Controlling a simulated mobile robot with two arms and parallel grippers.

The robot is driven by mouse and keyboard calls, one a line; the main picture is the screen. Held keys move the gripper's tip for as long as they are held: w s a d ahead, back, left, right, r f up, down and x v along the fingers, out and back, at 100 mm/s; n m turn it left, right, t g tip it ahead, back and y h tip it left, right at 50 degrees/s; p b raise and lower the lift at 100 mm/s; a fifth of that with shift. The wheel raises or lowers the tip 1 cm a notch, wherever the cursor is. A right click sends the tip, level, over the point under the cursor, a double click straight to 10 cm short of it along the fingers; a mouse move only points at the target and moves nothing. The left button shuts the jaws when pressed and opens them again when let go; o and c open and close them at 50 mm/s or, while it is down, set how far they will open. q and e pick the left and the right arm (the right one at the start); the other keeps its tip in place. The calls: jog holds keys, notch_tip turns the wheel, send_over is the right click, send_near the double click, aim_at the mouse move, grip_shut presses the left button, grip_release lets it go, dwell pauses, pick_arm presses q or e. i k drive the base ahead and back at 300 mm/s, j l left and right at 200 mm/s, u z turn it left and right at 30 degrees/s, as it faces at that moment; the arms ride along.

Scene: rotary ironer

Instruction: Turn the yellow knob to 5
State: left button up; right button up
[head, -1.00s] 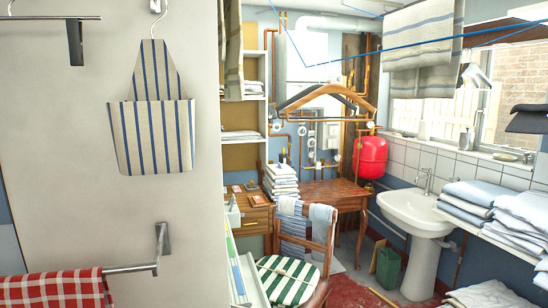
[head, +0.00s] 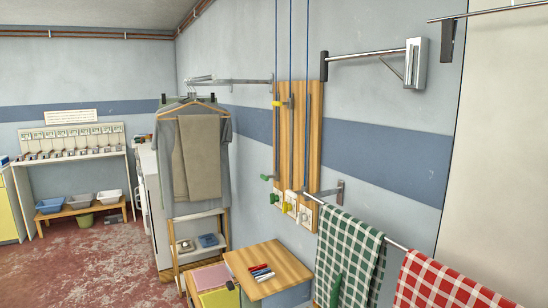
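A small yellow-green knob (head: 287,206) shows low on the wall, at the foot of a wooden board (head: 298,150). It is too small to read any number or setting on it. A yellow piece (head: 276,103) sits higher up at the board's left side; I cannot tell whether it is a knob or a cord handle. A green piece (head: 273,197) is beside the board's lower left. Neither of my grippers is in view.
A wooden-topped cabinet (head: 268,268) with pens stands below the board. A green checked towel (head: 348,255) and a red one (head: 450,285) hang on a rail at right. Red floor (head: 90,265) is open at left.

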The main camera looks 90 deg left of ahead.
aim_at(286, 207)
jog(key=u, duration=2.65)
jog(key=i+j+z, duration=0.2)
jog(key=z, duration=0.25)
jog(key=i+j+z, duration=0.25)
jog(key=z, duration=0.2)
